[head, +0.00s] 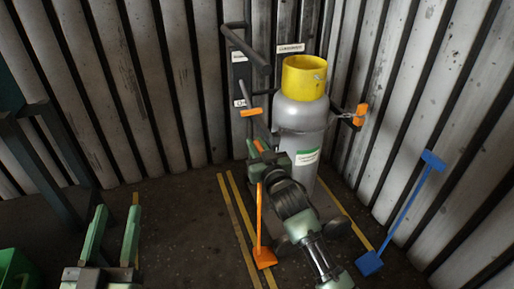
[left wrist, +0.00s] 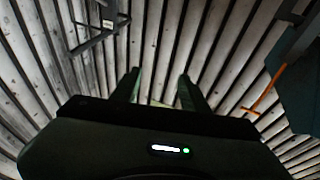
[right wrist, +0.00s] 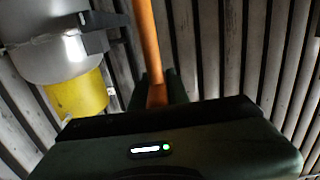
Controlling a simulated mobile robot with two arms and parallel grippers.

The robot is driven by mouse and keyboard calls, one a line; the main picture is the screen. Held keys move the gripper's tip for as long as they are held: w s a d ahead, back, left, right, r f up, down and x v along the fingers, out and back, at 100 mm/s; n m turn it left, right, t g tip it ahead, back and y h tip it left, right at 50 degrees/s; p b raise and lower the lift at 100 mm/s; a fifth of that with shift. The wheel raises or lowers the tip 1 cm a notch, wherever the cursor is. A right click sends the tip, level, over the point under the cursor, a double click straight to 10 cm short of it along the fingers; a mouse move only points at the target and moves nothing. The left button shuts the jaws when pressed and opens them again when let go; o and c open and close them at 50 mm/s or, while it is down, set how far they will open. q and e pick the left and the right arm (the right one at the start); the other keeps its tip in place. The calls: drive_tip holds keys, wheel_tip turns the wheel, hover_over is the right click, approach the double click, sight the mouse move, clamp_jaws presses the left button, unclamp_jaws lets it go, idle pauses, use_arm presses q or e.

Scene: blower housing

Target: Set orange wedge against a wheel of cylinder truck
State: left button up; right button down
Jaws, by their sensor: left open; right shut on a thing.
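The orange wedge (head: 264,257) is a small block at the foot of a long orange handle with a crossbar (head: 250,112) on top. My right gripper (head: 262,152) is shut on the handle, which also runs between its jaws in the right wrist view (right wrist: 156,60). The wedge is low, just left of a dark truck wheel (head: 284,245); I cannot tell whether they touch. The cylinder truck (head: 262,62) carries a grey cylinder (head: 302,120) with a yellow collar. My right arm hides part of its base. My left gripper (head: 117,208) is open and empty at the left.
A blue wedge (head: 370,263) with a long handle leans against the right wall. Yellow lines (head: 229,210) mark the floor around the truck. A dark frame (head: 40,135) stands at the left, with a green bin (head: 16,270) below. The floor between the left gripper and the lines is clear.

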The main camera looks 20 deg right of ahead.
use_arm(q)
drive_tip(key=shift+s+r+h, duration=0.15)
drive_tip(key=shift+r+h, duration=0.15)
drive_tip(key=shift+r, duration=0.2)
use_arm(e)
drive_tip(key=shift+w+r, duration=0.1)
drive_tip(key=shift+w, duration=0.1)
drive_tip(key=shift+d, duration=0.15)
use_arm(q)
drive_tip(key=shift+w+f+g+y, duration=0.15)
drive_tip(key=shift+f+y, duration=0.05)
drive_tip(key=shift+f, duration=0.25)
drive_tip(key=shift+w+f+g+y, duration=0.15)
drive_tip(key=shift+f+y, duration=0.05)
drive_tip(key=shift+f, duration=0.25)
use_arm(e)
drive_tip(key=shift+d+f, duration=0.4)
drive_tip(key=shift+d, duration=0.35)
drive_tip(key=shift+d+f, duration=0.4)
drive_tip(key=shift+d, duration=0.35)
